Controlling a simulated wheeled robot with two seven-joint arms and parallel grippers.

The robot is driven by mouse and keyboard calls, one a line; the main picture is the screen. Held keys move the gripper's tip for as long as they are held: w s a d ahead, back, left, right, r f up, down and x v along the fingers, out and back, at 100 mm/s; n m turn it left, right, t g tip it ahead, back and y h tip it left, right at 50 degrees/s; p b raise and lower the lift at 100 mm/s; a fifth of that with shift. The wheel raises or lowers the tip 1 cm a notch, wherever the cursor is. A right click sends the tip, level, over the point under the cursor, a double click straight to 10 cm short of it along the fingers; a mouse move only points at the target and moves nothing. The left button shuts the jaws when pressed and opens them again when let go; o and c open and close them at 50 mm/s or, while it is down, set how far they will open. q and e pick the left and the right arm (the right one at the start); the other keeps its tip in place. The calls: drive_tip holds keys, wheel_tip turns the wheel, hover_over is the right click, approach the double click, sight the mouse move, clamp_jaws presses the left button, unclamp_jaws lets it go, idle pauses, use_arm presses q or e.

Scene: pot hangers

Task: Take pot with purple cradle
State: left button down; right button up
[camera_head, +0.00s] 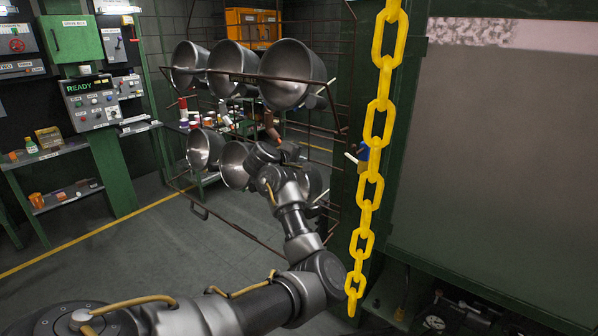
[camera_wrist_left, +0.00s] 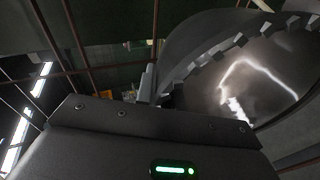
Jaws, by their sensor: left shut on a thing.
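Steel pots hang on a brown wire rack in the head view: three above, such as the upper right pot (camera_head: 290,75), and three below. The lower left pot (camera_head: 205,150) and lower middle pot (camera_head: 234,166) show their open mouths; the lower right pot (camera_head: 312,183) is mostly behind my arm. My left gripper (camera_head: 268,156) is at the lower row, its fingers hidden by the wrist. In the left wrist view, my left gripper (camera_wrist_left: 155,95) is shut at the edge of a shiny steel pot (camera_wrist_left: 265,85). I cannot make out a purple cradle.
A yellow chain (camera_head: 378,105) hangs in front, right of the rack. A dark green post and large grey panel (camera_head: 500,140) fill the right. A green control cabinet (camera_head: 92,100) and shelves stand at left. The floor (camera_head: 110,270) between is clear.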

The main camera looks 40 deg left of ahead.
use_arm(q)
drive_tip(key=shift+r+b, duration=0.3)
drive_tip(key=shift+r, duration=0.2)
drive_tip(key=shift+a+r+b, duration=0.1)
drive_tip(key=shift+r+b, duration=0.55)
drive_tip(key=shift+r, duration=0.25)
drive_tip(key=s+a+r+p, duration=0.2)
drive_tip(key=s+r, duration=0.8)
drive_tip(key=s, duration=0.3)
drive_tip(key=shift+s+a+r, duration=0.15)
drive_tip(key=shift+s+a, duration=0.15)
drive_tip(key=shift+s, duration=0.1)
